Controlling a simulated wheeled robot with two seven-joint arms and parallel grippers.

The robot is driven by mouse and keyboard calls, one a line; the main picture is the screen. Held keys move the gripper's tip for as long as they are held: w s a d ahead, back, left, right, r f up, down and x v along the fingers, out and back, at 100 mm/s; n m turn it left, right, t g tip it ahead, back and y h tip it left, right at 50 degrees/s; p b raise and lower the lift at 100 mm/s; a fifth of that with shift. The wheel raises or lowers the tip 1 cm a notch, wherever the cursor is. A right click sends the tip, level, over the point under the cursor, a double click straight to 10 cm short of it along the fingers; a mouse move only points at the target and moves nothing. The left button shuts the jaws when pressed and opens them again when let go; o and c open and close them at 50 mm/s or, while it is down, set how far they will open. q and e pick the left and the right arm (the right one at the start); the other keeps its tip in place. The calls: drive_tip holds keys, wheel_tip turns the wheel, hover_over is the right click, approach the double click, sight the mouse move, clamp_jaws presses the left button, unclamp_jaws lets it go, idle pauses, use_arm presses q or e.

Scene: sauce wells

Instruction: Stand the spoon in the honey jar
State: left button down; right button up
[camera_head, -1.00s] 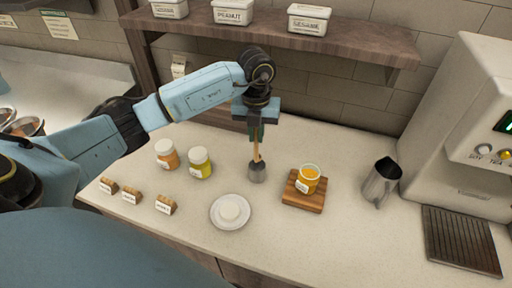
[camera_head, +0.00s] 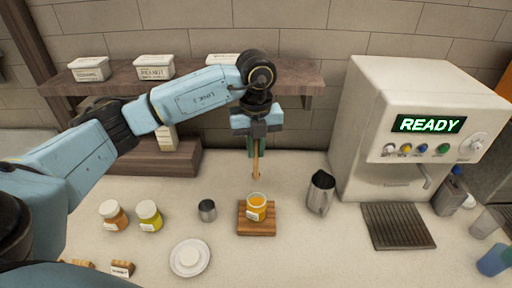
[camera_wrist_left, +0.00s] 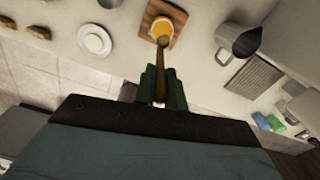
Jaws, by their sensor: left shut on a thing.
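My left gripper (camera_head: 256,149) points down and is shut on the wooden spoon (camera_head: 256,168), which hangs upright from the green fingers. The open honey jar (camera_head: 257,208), glass with yellow-orange contents and a pale label, stands on a small wooden board (camera_head: 256,232). In the head view the spoon's lower end is above and just behind the jar's mouth, with a gap between. In the left wrist view the spoon (camera_wrist_left: 161,62) runs from the fingers (camera_wrist_left: 161,88) and its far end overlaps the jar (camera_wrist_left: 165,27). My right gripper is not in view.
An empty-looking metal cup (camera_head: 207,211) stands left of the board. Two white-lidded jars (camera_head: 112,215) (camera_head: 149,216) stand further left. A saucer (camera_head: 178,268) with a white round thing is in front. A metal pitcher (camera_head: 320,194) and a coffee machine (camera_head: 405,130) stand right.

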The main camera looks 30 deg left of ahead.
use_arm(q)
drive_tip(key=shift+w+f+b, duration=0.1)
drive_tip(key=shift+f+b, duration=0.25)
drive_tip(key=shift+f, duration=0.35)
drive_tip(key=shift+f+b, duration=1.15)
drive_tip(key=shift+f, duration=0.55)
drive_tip(key=shift+d+f+b, duration=0.1)
drive_tip(key=shift+f+b, duration=2.7)
drive_tip(key=shift+f, duration=1.15)
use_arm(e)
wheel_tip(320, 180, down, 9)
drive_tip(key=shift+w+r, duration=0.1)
use_arm(q)
drive_tip(key=c, duration=1.4)
unclamp_jaws()
wheel_tip(320, 180, up, 13)
hover_over(256, 178)
drive_tip(key=shift+w+r+b, duration=0.2)
drive_tip(key=shift+w+b, duration=0.15)
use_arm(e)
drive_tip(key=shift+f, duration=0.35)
